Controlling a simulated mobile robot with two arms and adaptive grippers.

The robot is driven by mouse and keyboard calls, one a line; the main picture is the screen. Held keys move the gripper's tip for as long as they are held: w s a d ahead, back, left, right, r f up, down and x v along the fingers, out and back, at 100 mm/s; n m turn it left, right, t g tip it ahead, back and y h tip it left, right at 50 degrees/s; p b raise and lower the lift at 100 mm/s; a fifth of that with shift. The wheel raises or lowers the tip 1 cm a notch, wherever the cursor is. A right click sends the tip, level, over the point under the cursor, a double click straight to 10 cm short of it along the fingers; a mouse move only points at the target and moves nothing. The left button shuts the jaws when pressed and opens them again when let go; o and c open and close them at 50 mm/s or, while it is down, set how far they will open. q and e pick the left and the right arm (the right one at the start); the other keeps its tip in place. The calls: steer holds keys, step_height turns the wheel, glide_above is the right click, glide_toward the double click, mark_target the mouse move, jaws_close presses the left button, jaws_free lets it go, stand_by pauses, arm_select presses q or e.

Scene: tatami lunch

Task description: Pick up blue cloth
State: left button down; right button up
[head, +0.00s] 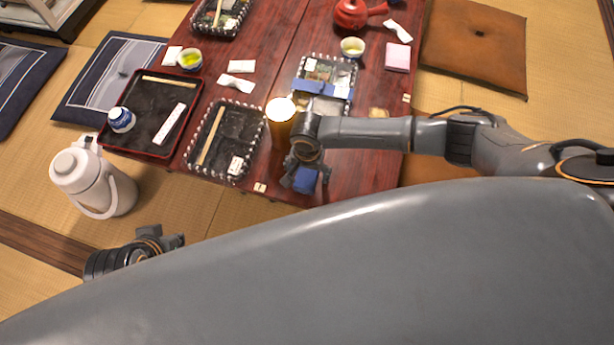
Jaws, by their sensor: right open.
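A blue cloth (306,180) lies at the near edge of the dark red wooden table. It is partly hidden by my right gripper (292,180), which reaches down over the table edge from the right. My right gripper is open, with its fingers close beside the cloth's left side; I cannot tell whether they touch it. My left gripper (163,241) is at the lower left, above the floor, away from the table. Its fingers are small and partly hidden, so its opening is unclear.
A tall amber cup (280,122) stands just left of my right wrist. Bento trays, one with a blue band (322,88), lie around it. Cushions lie on the tatami.

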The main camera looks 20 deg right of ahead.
mark_target(306, 181)
steer(key=shift+c, duration=0.4)
steer(key=c, duration=1)
steer(key=shift+r, duration=0.1)
